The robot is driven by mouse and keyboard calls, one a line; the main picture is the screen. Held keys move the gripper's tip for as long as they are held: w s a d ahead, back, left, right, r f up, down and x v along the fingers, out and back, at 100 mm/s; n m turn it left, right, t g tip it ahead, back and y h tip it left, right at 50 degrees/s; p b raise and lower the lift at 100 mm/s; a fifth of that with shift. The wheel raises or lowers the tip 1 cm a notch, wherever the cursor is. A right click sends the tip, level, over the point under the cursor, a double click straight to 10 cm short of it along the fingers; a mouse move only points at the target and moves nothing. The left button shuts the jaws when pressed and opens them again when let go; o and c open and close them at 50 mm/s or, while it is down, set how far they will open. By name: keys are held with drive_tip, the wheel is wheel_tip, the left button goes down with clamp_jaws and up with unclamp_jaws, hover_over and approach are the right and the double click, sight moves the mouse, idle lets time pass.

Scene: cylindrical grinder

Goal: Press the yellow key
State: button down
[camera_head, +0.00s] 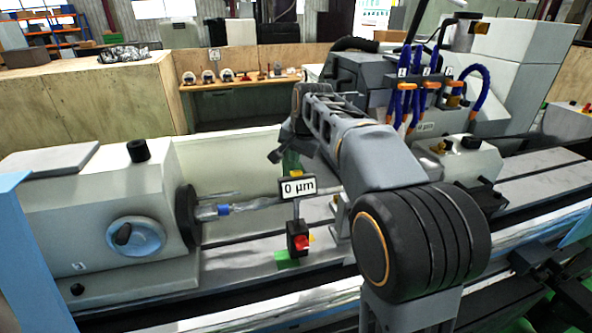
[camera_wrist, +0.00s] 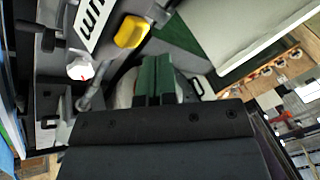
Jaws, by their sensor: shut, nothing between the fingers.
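The yellow key (camera_wrist: 131,31) is a small rounded block at the top of the wrist view, beside a white display (camera_wrist: 92,22) marked "µm". In the head view a bit of yellow (camera_head: 297,176) shows just above the display (camera_head: 298,188), which reads "0 µm". My gripper (camera_wrist: 158,62) is shut and empty, its two green fingers side by side. In the wrist picture the fingertips appear just below and right of the key, with a visible gap. In the head view my gripper (camera_head: 291,160) is above the display, partly hidden by my arm.
A white knob with a red mark (camera_wrist: 79,70) lies left of the fingers in the wrist view. In the head view a red part (camera_head: 302,243) is on the stand below the display. The grinder's headstock (camera_head: 110,205) is left, and blue hoses (camera_head: 480,85) hang behind my arm.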

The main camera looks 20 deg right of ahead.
drive_tip(key=shift+w+r+p, duration=0.3)
drive_tip(key=shift+r, duration=0.45)
drive_tip(key=shift+w+r+p, duration=0.25)
drive_tip(key=shift+r, duration=0.5)
drive_tip(key=shift+w+r+p, duration=0.3)
drive_tip(key=shift+r, duration=0.45)
